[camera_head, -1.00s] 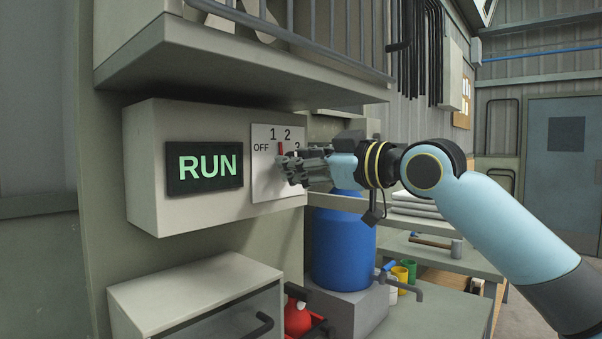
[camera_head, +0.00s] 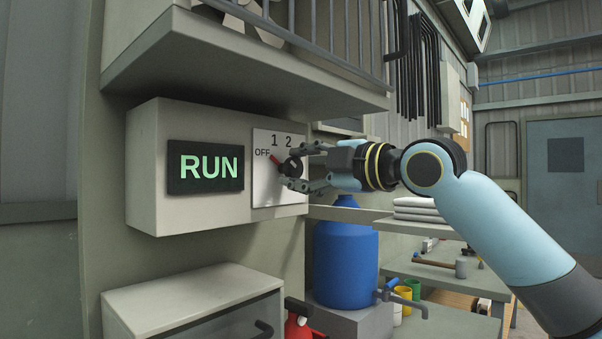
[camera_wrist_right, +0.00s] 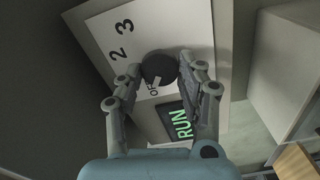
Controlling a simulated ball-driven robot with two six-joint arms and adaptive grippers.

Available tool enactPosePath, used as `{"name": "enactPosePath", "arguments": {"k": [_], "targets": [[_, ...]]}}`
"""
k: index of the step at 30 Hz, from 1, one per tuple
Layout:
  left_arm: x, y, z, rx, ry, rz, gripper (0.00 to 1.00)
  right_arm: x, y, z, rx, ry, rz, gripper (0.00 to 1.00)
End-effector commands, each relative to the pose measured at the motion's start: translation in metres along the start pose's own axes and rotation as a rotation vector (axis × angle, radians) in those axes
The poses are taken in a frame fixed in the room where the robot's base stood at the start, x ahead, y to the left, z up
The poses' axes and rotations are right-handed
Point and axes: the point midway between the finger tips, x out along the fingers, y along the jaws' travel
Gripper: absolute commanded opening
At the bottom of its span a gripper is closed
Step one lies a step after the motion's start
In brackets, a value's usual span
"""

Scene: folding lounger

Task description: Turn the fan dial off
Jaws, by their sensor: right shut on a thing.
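The fan dial (camera_head: 294,166) is a dark round knob with a red pointer on a white plate (camera_head: 262,193) marked OFF, 1, 2 and 3. In the head view its pointer leans up and left, close to the OFF mark. My right gripper (camera_head: 289,168) is shut on the dial, with fingers on either side of it. In the right wrist view the dial (camera_wrist_right: 158,68) sits between the fingertips (camera_wrist_right: 160,70), and OFF is partly covered. The display (camera_head: 205,167) beside the plate reads RUN in green. My left gripper is not in view.
A grey shelf (camera_head: 245,67) with a railing overhangs the control box (camera_head: 145,190). A grey cabinet (camera_head: 190,290) stands below it. A blue barrel (camera_head: 345,262) with a tap and a red container (camera_head: 298,325) are below my right arm.

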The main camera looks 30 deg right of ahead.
Motion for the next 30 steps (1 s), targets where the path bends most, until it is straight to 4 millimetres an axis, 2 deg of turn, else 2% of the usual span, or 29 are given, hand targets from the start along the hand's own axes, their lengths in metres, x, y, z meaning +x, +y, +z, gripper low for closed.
{"name": "enactPosePath", "arguments": {"k": [9, 23, 24, 28, 30], "targets": [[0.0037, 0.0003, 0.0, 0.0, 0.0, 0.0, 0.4, 0.0, -0.0018, 0.0003, -0.087, 0.0, -0.004, 0.06], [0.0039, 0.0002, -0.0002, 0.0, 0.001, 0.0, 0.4, 0.0, -0.002, 0.0004, -0.097, -0.001, -0.004, 0.06], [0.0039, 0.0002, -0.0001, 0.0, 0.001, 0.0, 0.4, 0.0, -0.002, 0.0004, -0.097, -0.001, -0.004, 0.43], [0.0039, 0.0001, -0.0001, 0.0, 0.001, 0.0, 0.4, 0.0, -0.0016, 0.0003, -0.097, 0.0, -0.003, 0.6], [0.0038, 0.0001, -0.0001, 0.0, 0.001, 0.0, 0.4, 0.0, -0.0014, 0.0002, -0.097, 0.0, -0.003, 0.6]]}}
